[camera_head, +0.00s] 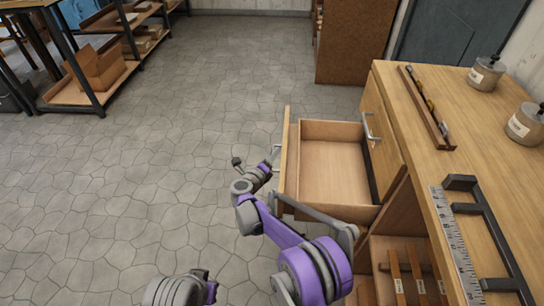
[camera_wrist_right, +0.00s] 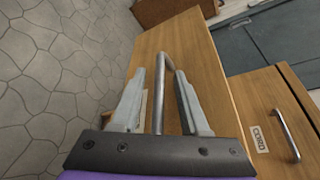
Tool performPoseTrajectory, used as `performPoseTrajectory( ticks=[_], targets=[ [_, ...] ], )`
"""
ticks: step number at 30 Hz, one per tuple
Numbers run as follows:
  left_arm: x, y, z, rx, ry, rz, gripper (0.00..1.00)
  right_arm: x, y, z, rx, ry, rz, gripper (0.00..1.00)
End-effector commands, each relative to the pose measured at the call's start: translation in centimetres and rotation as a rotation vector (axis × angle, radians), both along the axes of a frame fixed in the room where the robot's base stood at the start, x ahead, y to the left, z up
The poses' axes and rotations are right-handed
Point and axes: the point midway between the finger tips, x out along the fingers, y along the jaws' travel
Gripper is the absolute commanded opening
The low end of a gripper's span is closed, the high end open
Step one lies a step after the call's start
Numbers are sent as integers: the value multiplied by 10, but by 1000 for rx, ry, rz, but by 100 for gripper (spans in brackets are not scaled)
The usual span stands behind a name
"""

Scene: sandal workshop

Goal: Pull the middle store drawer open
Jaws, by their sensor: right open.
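The pulled-out wooden store drawer (camera_head: 333,170) stands well out from the bench, and its inside looks empty. Its metal bar handle (camera_head: 277,155) is on the front panel (camera_head: 289,150). My right gripper (camera_head: 270,168) is at this handle, on the outer side of the front. In the right wrist view the handle (camera_wrist_right: 160,85) passes between the two fingers of my right gripper (camera_wrist_right: 160,78), which are apart with gaps beside the bar. My left gripper does not show clearly; only a grey and purple part of mine is at the bottom edge.
A closed drawer front labelled CORD (camera_wrist_right: 272,125) has its own handle (camera_wrist_right: 287,135). The bench top (camera_head: 440,140) carries a ruler (camera_head: 457,245), a black frame (camera_head: 492,245) and two jars (camera_head: 486,73). Wooden slats (camera_head: 397,277) lie below. The floor (camera_head: 130,190) to the left is clear.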

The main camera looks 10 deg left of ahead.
Motion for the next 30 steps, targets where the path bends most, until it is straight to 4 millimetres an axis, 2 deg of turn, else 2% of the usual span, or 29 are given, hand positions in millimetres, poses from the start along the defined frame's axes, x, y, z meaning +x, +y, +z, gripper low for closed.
performPoseTrajectory(
  ticks=[4,7,15,21,30],
  targets=[
    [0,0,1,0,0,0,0,-3,1,1,0,-1,1,45],
    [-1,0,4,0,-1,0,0,-13,5,4,0,0,2,45],
    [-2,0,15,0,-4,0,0,-63,21,16,1,0,4,45],
    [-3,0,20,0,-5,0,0,-91,30,22,0,0,2,45],
    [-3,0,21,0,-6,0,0,-101,32,23,0,0,0,45]
  ],
)
